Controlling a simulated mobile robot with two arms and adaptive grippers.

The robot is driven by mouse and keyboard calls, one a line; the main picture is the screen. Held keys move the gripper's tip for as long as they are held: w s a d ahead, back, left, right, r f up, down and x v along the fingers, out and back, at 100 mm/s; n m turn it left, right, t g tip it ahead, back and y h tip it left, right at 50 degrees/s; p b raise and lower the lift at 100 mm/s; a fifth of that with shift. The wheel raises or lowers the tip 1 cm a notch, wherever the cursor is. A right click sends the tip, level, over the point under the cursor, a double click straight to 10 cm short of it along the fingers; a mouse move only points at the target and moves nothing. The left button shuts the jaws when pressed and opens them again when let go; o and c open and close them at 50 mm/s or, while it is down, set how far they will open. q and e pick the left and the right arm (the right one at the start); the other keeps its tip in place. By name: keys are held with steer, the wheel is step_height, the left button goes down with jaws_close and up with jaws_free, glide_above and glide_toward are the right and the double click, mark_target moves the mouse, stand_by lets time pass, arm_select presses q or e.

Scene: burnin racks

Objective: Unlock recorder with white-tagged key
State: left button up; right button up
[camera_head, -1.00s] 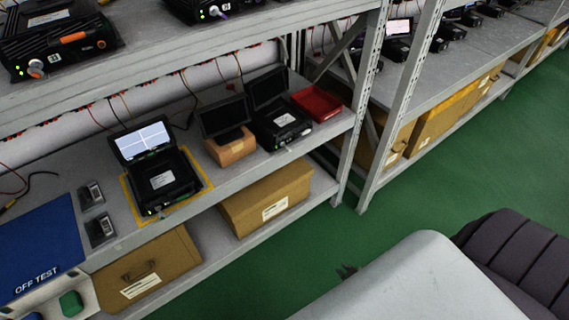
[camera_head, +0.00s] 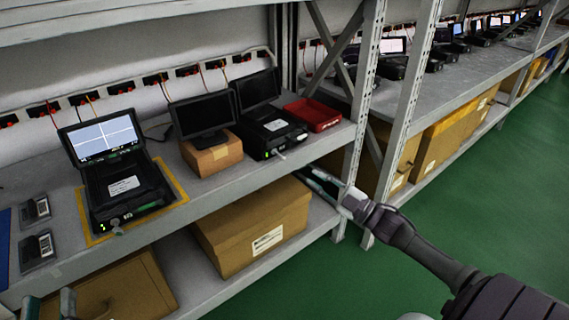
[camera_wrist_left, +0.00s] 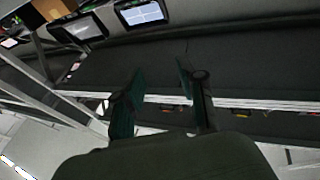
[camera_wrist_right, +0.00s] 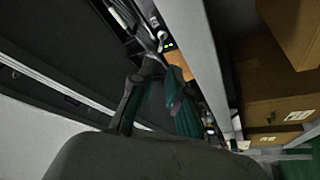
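A black recorder (camera_head: 125,190) with a lit screen stands in a yellow-taped square on the middle shelf. A small light round piece (camera_head: 117,229) shows at its front. A second black recorder (camera_head: 272,130) with a dark screen stands to the right; a small pale piece (camera_head: 281,156) sticks out at its front. I cannot tell whether either piece is a white-tagged key. My right gripper (camera_head: 318,181) is open in front of the shelf edge, right of the second recorder; its fingers also show in the right wrist view (camera_wrist_right: 163,85). My left gripper (camera_head: 49,300) is open and empty at the bottom left.
A dark monitor on a cardboard box (camera_head: 213,155) stands between the recorders. A red tray (camera_head: 313,115) lies at the shelf's right end, near a rack post (camera_head: 362,110). Two small dark devices (camera_head: 36,230) lie at left. A carton (camera_head: 255,225) sits on the lower shelf.

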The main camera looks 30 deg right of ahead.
mark_target(284, 158)
steer(key=b+x, duration=0.2)
steer(key=x, duration=0.7)
steer(key=shift+w+a, duration=0.15)
steer(key=shift+w, duration=0.15)
arm_select(q)
steer(key=s+r+t+h, duration=0.2)
steer(key=s+r+t, duration=0.3)
steer(key=r+t, duration=0.1)
steer(key=shift+s+r+h, duration=0.2)
steer(key=shift+r+h, duration=0.1)
steer(key=shift+r, duration=0.6)
arm_select(e)
steer(key=shift+w+a+r, duration=0.1)
steer(key=shift+w+a, duration=0.1)
steer(key=shift+w, duration=0.3)
arm_select(q)
steer(key=shift+a, duration=0.1)
arm_select(e)
jaws_close()
